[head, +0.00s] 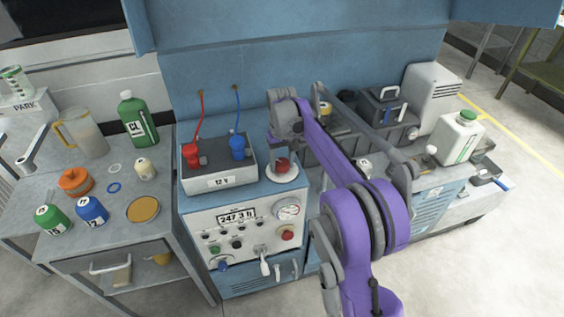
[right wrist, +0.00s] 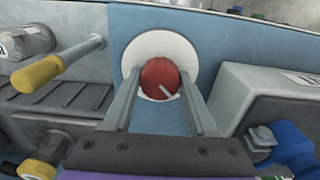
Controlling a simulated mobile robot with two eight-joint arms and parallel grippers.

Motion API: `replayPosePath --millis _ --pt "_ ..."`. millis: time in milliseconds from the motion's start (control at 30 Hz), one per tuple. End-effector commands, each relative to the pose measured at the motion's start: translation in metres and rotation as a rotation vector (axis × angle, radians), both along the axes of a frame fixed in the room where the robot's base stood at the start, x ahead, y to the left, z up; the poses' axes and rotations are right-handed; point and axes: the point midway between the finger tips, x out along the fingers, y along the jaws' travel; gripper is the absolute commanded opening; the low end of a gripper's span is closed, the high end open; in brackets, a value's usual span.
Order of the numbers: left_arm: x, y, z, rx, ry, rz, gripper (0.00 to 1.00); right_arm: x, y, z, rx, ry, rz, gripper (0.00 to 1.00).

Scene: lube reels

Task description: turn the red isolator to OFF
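The red isolator (head: 282,165) is a round red knob on a white disc, beside the grey battery box on the blue bench. In the right wrist view the red isolator (right wrist: 158,73) shows a pale bar slanting toward the lower right. My right gripper (head: 284,152) reaches down over the knob from above. In the right wrist view the fingers of my right gripper (right wrist: 158,85) stand apart, one on each side of the knob, with small gaps showing. No OFF lettering is readable. My left gripper is not in view.
The 12 V box (head: 219,178) with red and blue clamps stands just left of the isolator. The gauge panel (head: 243,222) is below. A yellow-handled rod (right wrist: 40,74) lies left of the fingers in the right wrist view. The side table (head: 70,225) holds bottles and a jug.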

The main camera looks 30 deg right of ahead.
Motion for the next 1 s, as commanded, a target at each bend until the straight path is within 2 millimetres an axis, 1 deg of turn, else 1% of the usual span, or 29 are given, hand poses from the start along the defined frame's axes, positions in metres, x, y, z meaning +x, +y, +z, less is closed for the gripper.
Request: replayPosePath --millis 33,100,167,433,533,667,900,1000 --pt "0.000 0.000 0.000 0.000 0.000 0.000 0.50 0.001 -0.001 0.001 -0.002 -0.003 0.001 0.65" --pt "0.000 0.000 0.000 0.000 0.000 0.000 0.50 0.000 0.000 0.001 -0.001 -0.002 0.000 0.78" --pt "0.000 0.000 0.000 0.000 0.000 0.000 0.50 0.000 0.000 0.001 -0.001 -0.002 0.000 0.88" --pt "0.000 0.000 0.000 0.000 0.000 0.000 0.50 0.000 0.000 0.001 0.000 -0.001 0.000 0.88" --pt "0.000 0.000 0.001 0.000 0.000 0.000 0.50 0.000 0.000 0.006 0.000 -0.001 0.000 0.88" --pt "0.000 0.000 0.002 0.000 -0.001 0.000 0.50 0.000 0.000 0.025 0.000 -0.001 -0.001 0.88" --pt "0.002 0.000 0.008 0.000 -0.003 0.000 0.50 0.000 0.000 0.074 0.000 -0.001 -0.001 0.88" --pt "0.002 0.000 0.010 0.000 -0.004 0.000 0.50 0.000 0.000 0.090 0.000 -0.001 -0.001 0.88"
